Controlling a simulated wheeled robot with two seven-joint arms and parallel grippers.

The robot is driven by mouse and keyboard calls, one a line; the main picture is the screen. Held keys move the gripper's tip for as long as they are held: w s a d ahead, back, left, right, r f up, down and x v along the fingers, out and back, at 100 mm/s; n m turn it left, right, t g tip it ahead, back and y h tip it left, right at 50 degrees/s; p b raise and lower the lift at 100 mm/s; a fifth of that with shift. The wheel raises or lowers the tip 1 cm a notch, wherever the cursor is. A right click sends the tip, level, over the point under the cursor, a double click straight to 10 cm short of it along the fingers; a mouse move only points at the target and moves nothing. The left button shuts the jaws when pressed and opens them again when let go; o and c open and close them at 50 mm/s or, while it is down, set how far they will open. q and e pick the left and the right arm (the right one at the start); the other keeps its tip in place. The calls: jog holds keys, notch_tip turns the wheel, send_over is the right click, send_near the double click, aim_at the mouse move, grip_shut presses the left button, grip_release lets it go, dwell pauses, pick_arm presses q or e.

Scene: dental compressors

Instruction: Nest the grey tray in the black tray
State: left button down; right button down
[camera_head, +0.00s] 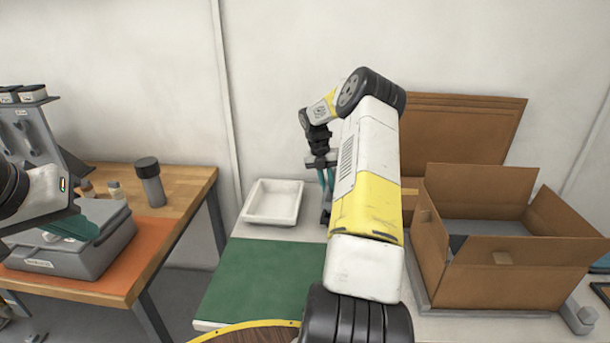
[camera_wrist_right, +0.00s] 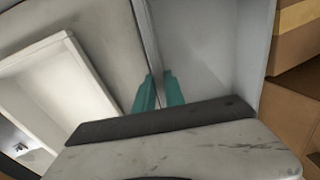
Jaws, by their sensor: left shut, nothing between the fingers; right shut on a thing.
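My right gripper (camera_head: 325,183) points down over the white table, beyond my raised arm. Its teal fingers, also in the right wrist view (camera_wrist_right: 158,92), are shut on the thin upright wall of a grey tray (camera_wrist_right: 205,45). In the head view my arm hides most of this tray, so I cannot tell whether it rests on the table. I cannot make out the black tray in either view. My left gripper (camera_head: 82,230) is at the far left, its teal fingers shut and empty over a grey case.
A white tray (camera_head: 273,203) stands left of the right gripper, behind a green mat (camera_head: 255,280). An open cardboard box (camera_head: 500,268) stands on the right. The grey case (camera_head: 80,257) and a dark-lidded jar (camera_head: 150,184) are on the wooden bench at left.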

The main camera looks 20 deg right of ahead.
jog(key=shift+a+x, duration=0.15)
jog(key=shift+x, duration=0.6)
jog(key=shift+a+x, duration=0.1)
jog(key=shift+x, duration=0.6)
jog(key=shift+w+f, duration=0.15)
jog(key=shift+f, duration=0.15)
jog(key=shift+f, duration=0.2)
jog(key=c, duration=1.3)
grip_release()
jog(key=shift+s, duration=0.2)
